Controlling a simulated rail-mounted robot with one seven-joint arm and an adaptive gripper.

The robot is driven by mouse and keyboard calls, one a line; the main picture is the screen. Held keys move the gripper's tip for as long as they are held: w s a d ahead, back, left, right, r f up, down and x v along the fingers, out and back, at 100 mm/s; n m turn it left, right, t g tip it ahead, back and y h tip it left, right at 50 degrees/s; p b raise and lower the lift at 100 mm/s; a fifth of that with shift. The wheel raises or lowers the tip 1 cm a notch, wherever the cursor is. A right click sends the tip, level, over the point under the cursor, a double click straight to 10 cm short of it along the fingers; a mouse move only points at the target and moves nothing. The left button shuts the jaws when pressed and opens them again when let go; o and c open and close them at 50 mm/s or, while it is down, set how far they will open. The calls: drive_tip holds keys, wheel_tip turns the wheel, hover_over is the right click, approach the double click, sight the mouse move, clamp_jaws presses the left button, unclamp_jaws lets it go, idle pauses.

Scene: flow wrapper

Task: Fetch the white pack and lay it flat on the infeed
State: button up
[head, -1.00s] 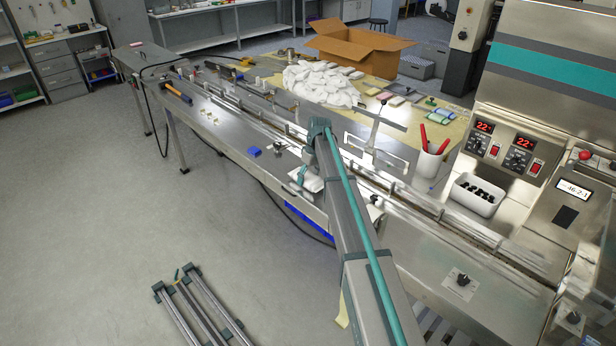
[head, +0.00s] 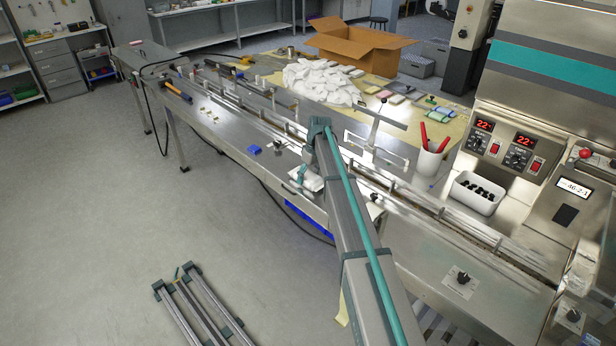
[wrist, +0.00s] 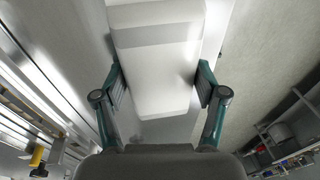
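The white pack (wrist: 155,65) fills the upper middle of the wrist view, with a greyish band across it. My gripper (wrist: 160,88) has a finger against each long side of it and looks shut on it. The infeed (head: 425,205) is the long railed channel running along the machine, behind my gripper.
A blue block (head: 254,150) and small scraps lie on the table's front strip. A white bin (head: 474,193) and a cup with red handles (head: 430,160) stand behind the channel. A white heap (head: 318,80) and cardboard box (head: 358,46) are farther back.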

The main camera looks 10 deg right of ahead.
drive_tip(key=o, duration=0.4)
wheel_tip(320, 180, up, 12)
drive_tip(key=d, duration=0.2)
idle(0.5)
drive_tip(key=shift+d+f, duration=0.1)
